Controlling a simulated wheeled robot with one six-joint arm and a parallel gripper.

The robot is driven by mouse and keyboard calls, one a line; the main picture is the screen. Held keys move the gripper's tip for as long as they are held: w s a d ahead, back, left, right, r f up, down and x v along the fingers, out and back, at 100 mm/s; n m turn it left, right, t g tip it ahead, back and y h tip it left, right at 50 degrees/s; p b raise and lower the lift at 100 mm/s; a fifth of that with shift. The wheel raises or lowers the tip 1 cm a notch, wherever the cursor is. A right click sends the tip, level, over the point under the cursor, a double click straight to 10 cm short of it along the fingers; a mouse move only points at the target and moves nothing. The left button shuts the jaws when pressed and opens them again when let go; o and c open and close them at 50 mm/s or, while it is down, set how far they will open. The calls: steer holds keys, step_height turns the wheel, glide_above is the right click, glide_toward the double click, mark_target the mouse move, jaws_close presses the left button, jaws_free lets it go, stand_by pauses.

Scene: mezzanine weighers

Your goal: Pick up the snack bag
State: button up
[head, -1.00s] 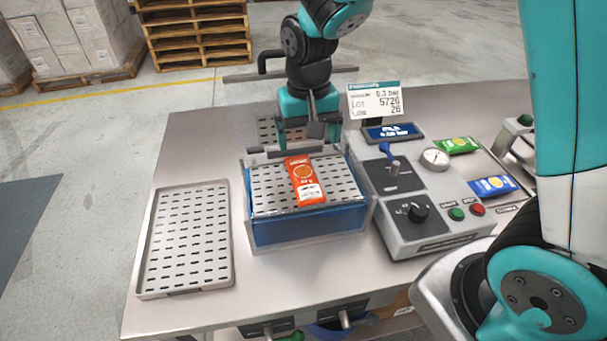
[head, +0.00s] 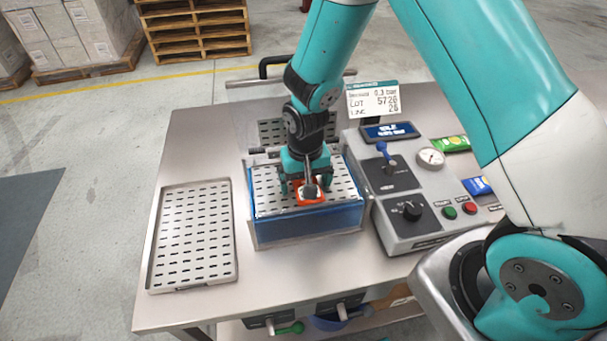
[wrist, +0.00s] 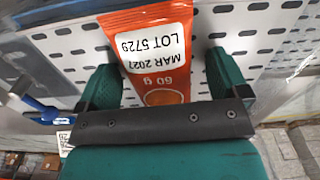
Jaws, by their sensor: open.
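The orange snack bag (head: 311,199) lies on a slotted metal plate (head: 343,186) in a clear tank with blue sides. In the wrist view the bag (wrist: 152,50) shows a white label reading MAR 2027, LOT 5729. My gripper (head: 304,187) is right over the bag and hides much of it in the head view. In the wrist view my gripper (wrist: 165,82) is open, one finger on each side of the bag, with gaps between the fingers and its edges. Whether the fingertips touch the plate I cannot tell.
An empty slotted tray (head: 192,232) lies left of the tank. A control box (head: 415,220) with gauge, knob, blue lever and buttons stands close on the right, with a sign (head: 373,99) behind it. Green (head: 451,143) and blue (head: 476,186) packets lie farther right.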

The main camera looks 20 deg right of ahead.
steer(key=c, duration=1)
steer(key=shift+r, duration=0.1)
